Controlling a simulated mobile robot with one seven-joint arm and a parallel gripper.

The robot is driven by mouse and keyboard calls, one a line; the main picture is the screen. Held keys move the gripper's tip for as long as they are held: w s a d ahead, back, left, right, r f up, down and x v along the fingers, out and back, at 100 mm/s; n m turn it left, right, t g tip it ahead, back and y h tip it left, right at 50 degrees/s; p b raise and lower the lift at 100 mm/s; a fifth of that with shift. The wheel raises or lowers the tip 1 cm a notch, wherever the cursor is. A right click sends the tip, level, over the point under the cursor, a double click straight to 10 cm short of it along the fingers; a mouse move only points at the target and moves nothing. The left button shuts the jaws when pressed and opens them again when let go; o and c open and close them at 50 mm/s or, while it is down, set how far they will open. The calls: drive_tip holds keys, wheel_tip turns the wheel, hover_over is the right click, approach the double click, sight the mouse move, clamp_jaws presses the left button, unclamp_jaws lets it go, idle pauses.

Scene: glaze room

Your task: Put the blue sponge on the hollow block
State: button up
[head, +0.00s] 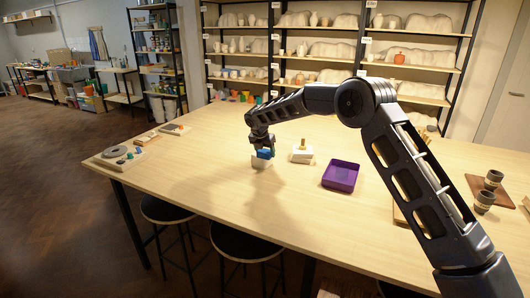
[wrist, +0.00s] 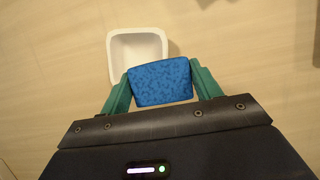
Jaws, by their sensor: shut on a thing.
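The blue sponge (wrist: 160,82) is held between the two green fingers of my gripper (wrist: 160,88) in the wrist view. In the head view the sponge (head: 265,154) shows under my gripper (head: 264,146). A white square piece with a wide hollow in its top, which looks like the hollow block (wrist: 113,62), lies just beyond the sponge in the wrist view. The sponge overlaps its near right part there, hiding that corner. In the head view the white piece (head: 259,163) stands on the table right below the sponge. I cannot tell whether they touch.
A white block with a small tan thing on top (head: 302,155) stands to the right on the table (head: 230,205). A purple tray (head: 341,176) is farther right. A board with a round disc (head: 117,154) is at the left end. The table's front middle is clear.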

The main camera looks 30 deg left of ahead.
drive_tip(key=shift+f, duration=0.1)
drive_tip(key=o, duration=1)
drive_tip(key=v, duration=1.2)
